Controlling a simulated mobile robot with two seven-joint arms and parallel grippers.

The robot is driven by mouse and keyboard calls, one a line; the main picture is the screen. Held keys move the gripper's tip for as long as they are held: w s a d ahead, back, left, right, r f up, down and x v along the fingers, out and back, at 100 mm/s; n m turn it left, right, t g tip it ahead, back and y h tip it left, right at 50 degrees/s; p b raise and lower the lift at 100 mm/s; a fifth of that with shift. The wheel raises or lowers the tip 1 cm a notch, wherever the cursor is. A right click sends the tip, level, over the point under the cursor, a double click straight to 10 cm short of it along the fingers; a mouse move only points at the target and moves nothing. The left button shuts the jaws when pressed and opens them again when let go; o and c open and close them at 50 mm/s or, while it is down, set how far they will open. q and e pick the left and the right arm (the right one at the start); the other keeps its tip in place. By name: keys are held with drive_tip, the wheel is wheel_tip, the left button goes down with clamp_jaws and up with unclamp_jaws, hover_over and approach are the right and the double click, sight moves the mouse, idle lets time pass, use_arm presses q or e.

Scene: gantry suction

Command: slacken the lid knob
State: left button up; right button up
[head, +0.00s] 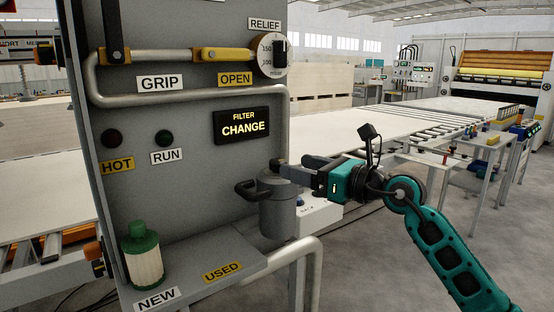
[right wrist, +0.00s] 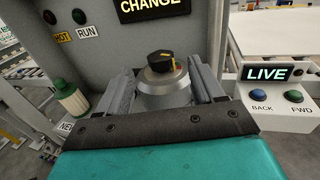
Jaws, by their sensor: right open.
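The lid knob (right wrist: 160,60) is black with a yellow mark and sits on top of the grey filter canister (right wrist: 165,90) in the right wrist view. In the head view the canister (head: 278,218) stands against the machine panel, with a dark handle (head: 246,188) on its left. My right gripper (head: 282,172) is at the canister's top, coming in from the right. In the wrist view its open fingers lie on either side of the lid and knob, with gaps visible. In the head view the fingers partly hide the knob. My left gripper is out of view.
The panel sign (head: 241,126) reads FILTER CHANGE. A green-capped white filter (head: 145,262) stands on the shelf by NEW; the USED spot (head: 223,271) is empty. A bent grey pipe (head: 300,250) runs below the canister. A LIVE box (right wrist: 268,75) with buttons stands to the right.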

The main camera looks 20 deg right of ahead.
sight(277, 160)
drive_tip(key=x, duration=0.6)
drive_tip(key=shift+w+a, duration=0.25)
drive_tip(key=shift+w, duration=0.1)
